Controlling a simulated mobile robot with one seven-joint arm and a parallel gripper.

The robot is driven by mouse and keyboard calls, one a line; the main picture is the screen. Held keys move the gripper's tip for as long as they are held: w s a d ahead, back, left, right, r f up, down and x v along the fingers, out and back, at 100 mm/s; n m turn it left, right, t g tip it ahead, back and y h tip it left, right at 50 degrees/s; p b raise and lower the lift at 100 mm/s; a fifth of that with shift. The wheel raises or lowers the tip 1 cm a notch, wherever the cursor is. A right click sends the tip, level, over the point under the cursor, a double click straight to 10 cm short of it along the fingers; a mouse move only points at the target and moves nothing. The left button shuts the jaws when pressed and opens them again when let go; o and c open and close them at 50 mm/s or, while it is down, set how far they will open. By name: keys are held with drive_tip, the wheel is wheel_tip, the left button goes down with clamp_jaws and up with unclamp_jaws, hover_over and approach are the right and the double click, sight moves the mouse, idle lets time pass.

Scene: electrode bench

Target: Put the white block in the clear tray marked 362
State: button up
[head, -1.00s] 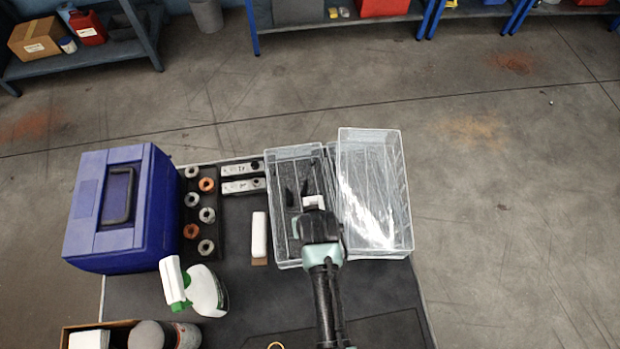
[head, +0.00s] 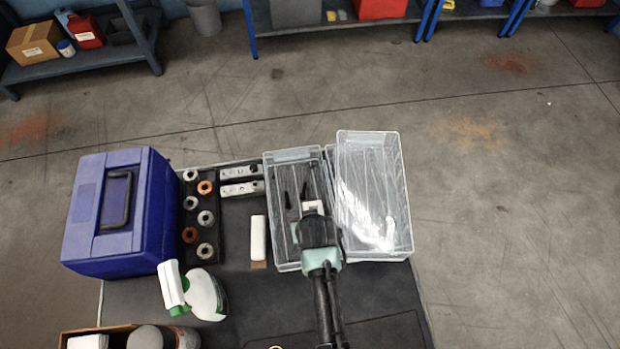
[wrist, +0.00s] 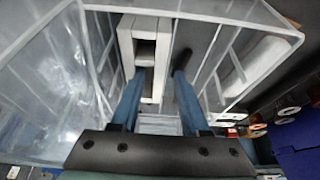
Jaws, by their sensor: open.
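A white block with a rectangular opening (wrist: 126,50) shows in the left clear tray in the wrist view, between and beyond my fingers. In the head view, a white piece (head: 313,206) shows just ahead of my gripper's body. My gripper (head: 296,196) is open, reaching down over the left clear tray (head: 291,154). In the wrist view its two fingers (wrist: 158,82) stand apart. I cannot tell whether either finger touches the block or whether it rests on the tray floor. A second clear tray (head: 372,136) stands right of the first. I can read no 362 marking.
A plain white bar (head: 258,234) lies left of the trays. A dark holder (head: 203,218) with several ring-like parts, two metal bars (head: 240,180), a blue toolbox (head: 115,210) and a spray bottle (head: 198,292) are further left. An open box (head: 75,335) is at front left.

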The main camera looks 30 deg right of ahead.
drive_tip(key=v, duration=1.2)
drive_tip(key=shift+p, duration=0.45)
drive_tip(key=w+a+r+n+t, duration=0.1)
drive_tip(key=w+r+t, duration=0.4)
drive_tip(key=r, duration=0.6)
drive_tip(key=w+a+r+t+h, duration=0.1)
drive_tip(key=w+r+t, duration=0.2)
drive_tip(key=w+r, duration=0.65)
drive_tip(key=w+a+r+n+t, duration=0.1)
drive_tip(key=w+a+r+t, duration=0.2)
drive_tip(key=r, duration=1.1)
wheel_tip(320, 180, up, 16)
drive_tip(key=s+a+t, duration=0.2)
drive_tip(key=t, duration=0.4)
drive_tip(key=s+a+r+t+y, duration=0.1)
drive_tip(key=s+a+r+t, duration=0.1)
drive_tip(key=s+r, duration=0.3)
drive_tip(key=s+a+r+n+t+y, duration=0.1)
drive_tip(key=s+r+t, duration=0.3)
drive_tip(key=r, duration=0.8)
drive_tip(key=shift+s+a+r, duration=0.2)
drive_tip(key=shift+s+a, duration=0.55)
drive_tip(key=shift+s, duration=0.3)
